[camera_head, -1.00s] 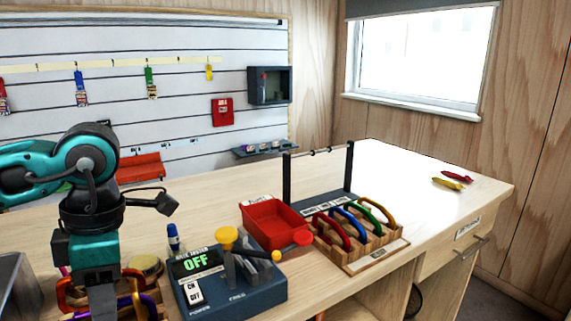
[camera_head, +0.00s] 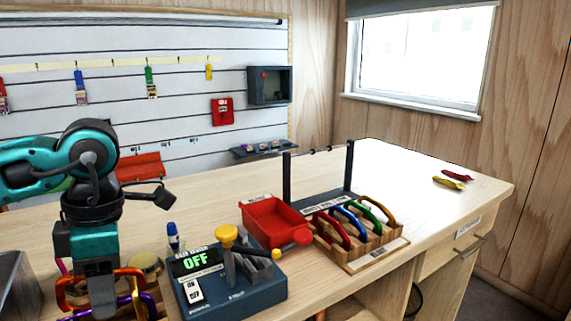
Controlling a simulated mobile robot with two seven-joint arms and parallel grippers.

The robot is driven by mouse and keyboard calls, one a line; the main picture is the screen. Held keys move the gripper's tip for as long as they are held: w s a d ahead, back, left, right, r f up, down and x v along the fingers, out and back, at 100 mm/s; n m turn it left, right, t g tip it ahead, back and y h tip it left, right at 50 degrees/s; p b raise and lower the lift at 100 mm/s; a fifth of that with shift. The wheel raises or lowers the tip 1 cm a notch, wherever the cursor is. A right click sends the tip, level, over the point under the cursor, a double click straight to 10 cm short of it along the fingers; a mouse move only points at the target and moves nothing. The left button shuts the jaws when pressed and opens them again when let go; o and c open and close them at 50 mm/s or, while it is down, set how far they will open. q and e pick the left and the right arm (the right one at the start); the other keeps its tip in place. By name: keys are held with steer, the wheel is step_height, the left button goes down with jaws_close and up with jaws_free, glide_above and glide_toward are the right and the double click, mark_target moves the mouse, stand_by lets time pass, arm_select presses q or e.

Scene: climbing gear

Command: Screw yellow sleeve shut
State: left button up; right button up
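My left gripper (camera_head: 103,300) points down at the lower left in the head view, over a wooden rack (camera_head: 152,299) with colored carabiners. I cannot single out a yellow sleeve; the gripper covers much of the rack. My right gripper is not in view.
A blue-capped marker (camera_head: 173,238) and a round tin (camera_head: 147,264) are close by. Further right are a red bin (camera_head: 270,222) and a carabiner rack (camera_head: 378,252). The right benchtop is mostly clear.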

arm_select(q)
steer(key=shift+f, duration=0.1)
steer(key=shift+f+b, duration=1.15)
steer(key=shift+f, duration=0.1)
steer(key=shift+s+d, duration=0.35)
steer(key=shift+s, duration=0.3)
